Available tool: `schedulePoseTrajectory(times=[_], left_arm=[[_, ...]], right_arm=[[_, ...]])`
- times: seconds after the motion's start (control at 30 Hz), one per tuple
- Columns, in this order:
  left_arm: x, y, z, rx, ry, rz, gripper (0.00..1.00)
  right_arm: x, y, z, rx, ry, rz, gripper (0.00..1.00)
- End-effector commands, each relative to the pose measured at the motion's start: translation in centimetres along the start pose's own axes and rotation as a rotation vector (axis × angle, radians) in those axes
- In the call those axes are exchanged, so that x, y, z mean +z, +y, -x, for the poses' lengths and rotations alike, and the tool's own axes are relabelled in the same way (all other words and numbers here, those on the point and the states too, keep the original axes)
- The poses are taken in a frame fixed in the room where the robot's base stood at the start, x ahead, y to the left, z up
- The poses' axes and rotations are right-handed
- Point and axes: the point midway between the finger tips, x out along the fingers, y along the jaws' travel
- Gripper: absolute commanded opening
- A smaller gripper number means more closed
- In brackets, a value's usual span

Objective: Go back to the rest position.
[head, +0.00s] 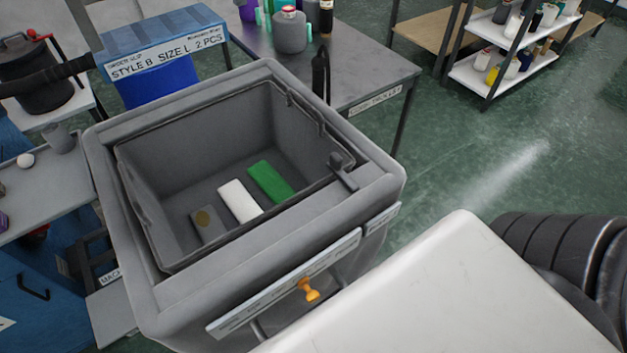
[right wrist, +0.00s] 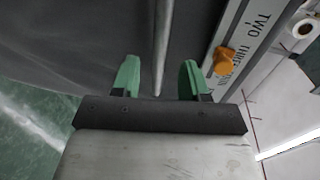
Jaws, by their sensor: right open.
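My right gripper (right wrist: 159,64) has two green fingertips set well apart in the right wrist view, with nothing held between them. A thin metal rod (right wrist: 161,45) shows in the gap, beyond the fingers; I cannot tell how far beyond. A dark grey surface fills much of the view behind them. An orange knob (right wrist: 226,60) on a plate lettered "TWO" and "THREE" is right of the fingers. The head view also shows this orange knob (head: 308,290), on the front of a grey bin. Neither gripper shows in the head view.
The open grey bin (head: 375,170) holds a grey piece (head: 207,224), a white piece (head: 239,201) and a green piece (head: 270,182). A grey table (head: 370,75) with bottles stands behind it. A shelf rack (head: 490,78) is at upper right. Green floor between is clear.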

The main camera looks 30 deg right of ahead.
Motion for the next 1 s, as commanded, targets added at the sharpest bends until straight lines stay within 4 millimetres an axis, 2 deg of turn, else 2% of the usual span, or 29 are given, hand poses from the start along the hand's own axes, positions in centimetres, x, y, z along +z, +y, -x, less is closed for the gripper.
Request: schedulePoseTrajectory(times=[0.1,0.23,0.83,0.93,1.0], left_arm=[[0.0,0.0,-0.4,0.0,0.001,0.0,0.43],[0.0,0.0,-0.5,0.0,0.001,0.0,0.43],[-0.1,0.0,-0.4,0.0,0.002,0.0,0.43],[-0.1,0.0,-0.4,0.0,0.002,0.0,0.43],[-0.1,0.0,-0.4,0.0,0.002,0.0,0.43]], right_arm=[[0.0,0.1,1.6,0.001,-0.002,0.001,0.44],[0.0,0.0,2.3,-0.001,-0.001,0.001,0.44],[0.0,0.1,2.4,0.001,-0.002,0.005,0.44],[0.2,1.6,2.0,0.027,-0.03,0.065,0.44],[0.3,4.1,1.5,0.072,-0.077,0.169,0.44]])
